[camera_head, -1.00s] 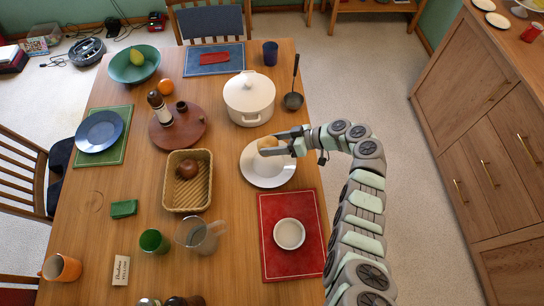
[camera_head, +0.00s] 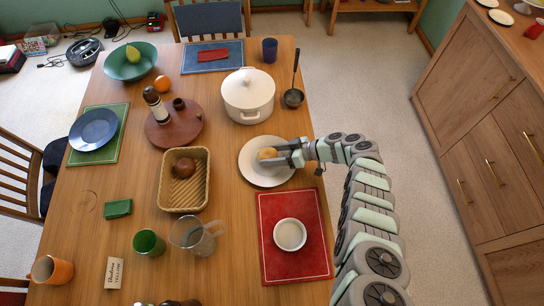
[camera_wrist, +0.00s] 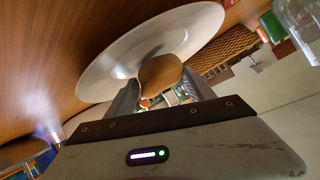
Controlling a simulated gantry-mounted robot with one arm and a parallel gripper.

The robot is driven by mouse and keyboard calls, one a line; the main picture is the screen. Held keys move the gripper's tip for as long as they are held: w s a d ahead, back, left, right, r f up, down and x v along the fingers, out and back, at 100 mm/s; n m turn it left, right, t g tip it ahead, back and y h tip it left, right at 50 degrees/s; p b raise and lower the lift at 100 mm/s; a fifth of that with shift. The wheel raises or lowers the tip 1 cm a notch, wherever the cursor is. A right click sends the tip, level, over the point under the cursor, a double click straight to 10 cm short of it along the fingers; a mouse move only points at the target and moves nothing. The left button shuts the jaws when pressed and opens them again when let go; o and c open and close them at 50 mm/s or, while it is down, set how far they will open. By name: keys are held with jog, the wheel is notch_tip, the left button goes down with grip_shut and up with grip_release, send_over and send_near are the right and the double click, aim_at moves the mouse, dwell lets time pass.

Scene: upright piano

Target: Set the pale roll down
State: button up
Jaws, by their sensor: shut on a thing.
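The pale roll (camera_head: 267,154) is held between the fingers of my gripper (camera_head: 274,158), over the white plate (camera_head: 258,178) at the right side of the table. In the wrist view the roll (camera_wrist: 160,72) sits between the two fingertips, with the plate (camera_wrist: 196,32) behind it. The roll looks very close to the plate, but I cannot tell whether it touches. The fingers hide part of the roll.
A white lidded pot (camera_head: 248,97) and a ladle (camera_head: 293,97) stand behind the plate. A red mat (camera_head: 310,262) with a white bowl (camera_head: 290,233) lies in front. A basket (camera_head: 165,196) with a brown roll is to the left.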

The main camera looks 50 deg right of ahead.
jog(key=shift+f, duration=0.2)
jog(key=o, duration=1.4)
jog(key=shift+c, duration=0.2)
jog(key=shift+r, duration=0.1)
jog(key=shift+s+d+r, duration=0.1)
jog(key=shift+r, duration=0.15)
jog(key=v, duration=1.1)
jog(key=shift+s+r, duration=0.15)
jog(key=shift+s, duration=0.15)
jog(key=shift+d, duration=0.1)
